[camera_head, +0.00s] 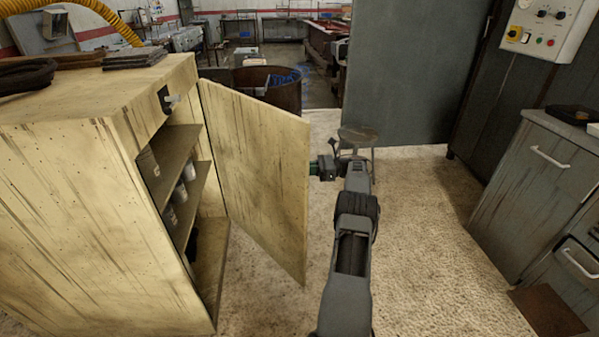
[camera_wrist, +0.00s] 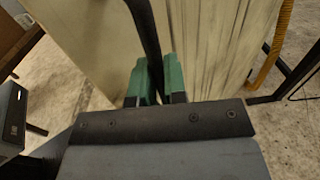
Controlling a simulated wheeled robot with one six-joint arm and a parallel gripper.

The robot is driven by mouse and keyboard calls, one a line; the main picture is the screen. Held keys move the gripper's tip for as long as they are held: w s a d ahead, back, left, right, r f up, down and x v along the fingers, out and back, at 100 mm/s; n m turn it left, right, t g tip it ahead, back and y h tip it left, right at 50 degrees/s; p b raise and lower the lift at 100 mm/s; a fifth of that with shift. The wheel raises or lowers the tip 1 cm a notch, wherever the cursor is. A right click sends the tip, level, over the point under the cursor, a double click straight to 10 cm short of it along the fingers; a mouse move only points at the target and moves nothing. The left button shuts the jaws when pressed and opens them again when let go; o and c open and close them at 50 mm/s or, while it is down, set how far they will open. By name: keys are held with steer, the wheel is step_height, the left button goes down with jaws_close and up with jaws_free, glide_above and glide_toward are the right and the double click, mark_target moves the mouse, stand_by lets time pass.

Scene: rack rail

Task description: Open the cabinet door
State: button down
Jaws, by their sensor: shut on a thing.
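The pale, stained wooden cabinet (camera_head: 75,205) stands at the left in the head view. Its door (camera_head: 255,170) is swung wide open, with the shelves inside exposed. My gripper (camera_head: 318,168) is at the door's free edge, on its outer side. In the wrist view my gripper's green fingers (camera_wrist: 157,82) are shut on the dark bar handle (camera_wrist: 144,35), with the pale door (camera_wrist: 215,50) behind them. The handle is hidden in the head view.
Several cans (camera_head: 181,192) stand on the cabinet shelves. A round stool (camera_head: 358,137) is just beyond my gripper. Grey drawers (camera_head: 535,190) stand at the right, with a control box (camera_head: 545,28) above.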

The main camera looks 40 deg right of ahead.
steer(key=shift+w+d, duration=0.15)
steer(key=shift+d, duration=0.05)
stand_by(0.3)
steer(key=c, duration=1.3)
jaws_free()
steer(key=shift+w, duration=0.1)
steer(key=shift+o, duration=0.5)
steer(key=shift+d, duration=0.1)
